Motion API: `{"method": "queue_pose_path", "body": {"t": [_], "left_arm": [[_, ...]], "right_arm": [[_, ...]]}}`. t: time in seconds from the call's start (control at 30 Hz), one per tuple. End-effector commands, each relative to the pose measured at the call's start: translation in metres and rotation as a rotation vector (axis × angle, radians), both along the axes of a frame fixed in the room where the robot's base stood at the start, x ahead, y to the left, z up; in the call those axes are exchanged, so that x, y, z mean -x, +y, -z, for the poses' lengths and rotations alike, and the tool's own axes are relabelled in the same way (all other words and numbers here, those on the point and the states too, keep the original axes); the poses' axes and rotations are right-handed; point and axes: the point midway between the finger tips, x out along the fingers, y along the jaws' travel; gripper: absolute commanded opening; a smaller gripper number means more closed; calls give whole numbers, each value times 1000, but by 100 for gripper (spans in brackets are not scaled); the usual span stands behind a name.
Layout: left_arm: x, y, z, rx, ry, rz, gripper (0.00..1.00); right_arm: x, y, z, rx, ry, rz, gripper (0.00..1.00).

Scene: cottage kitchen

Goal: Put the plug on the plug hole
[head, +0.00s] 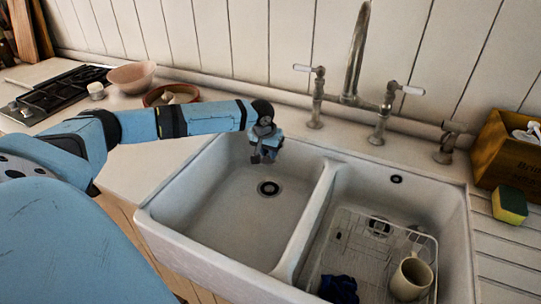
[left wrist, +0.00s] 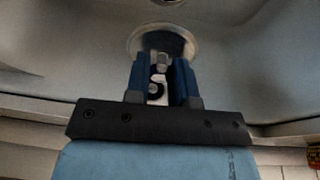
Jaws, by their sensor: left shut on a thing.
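The double white sink (head: 163,214) has a round dark plug hole (head: 268,188) in the floor of its left basin. My left gripper (head: 266,158) is over the back of that basin, pointing down, above and behind the hole in the head view. In the left wrist view its blue fingers (left wrist: 160,82) are shut on a small grey and dark piece, apparently the plug (left wrist: 158,72). The plug hole's metal rim (left wrist: 135,40) shows just beyond the fingertips, partly covered by them. The plug is too small to make out in the head view. My right gripper is out of view.
The right basin holds a wire rack (head: 345,240), a cream mug (head: 411,278) and a dark blue item (head: 338,289). A tap (head: 354,60) stands behind the divider. A sponge (head: 509,205) and wooden box (head: 505,150) sit at right. The left basin floor is clear.

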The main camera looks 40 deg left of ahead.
Motion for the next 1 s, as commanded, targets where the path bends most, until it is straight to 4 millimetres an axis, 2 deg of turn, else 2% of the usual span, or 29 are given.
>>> {"method": "queue_pose_path", "body": {"t": [0.03, 0.1, 0.3, 0.57, 0.8, 1.0], "left_arm": [[0, 0, 16, 0, 2, -1, 0], [0, 0, 35, -1, 1, 0, 0], [0, 0, 80, 0, 0, 0, 0], [0, 0, 101, 0, -1, -1, 0], [0, 0, 135, 0, 0, -1, 0], [0, 0, 139, 0, -1, 0, 0]], "right_arm": [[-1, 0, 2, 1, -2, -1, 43], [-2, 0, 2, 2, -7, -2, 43], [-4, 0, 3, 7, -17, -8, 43], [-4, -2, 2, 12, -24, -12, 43], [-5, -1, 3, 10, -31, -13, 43], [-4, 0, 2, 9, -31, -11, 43]]}}
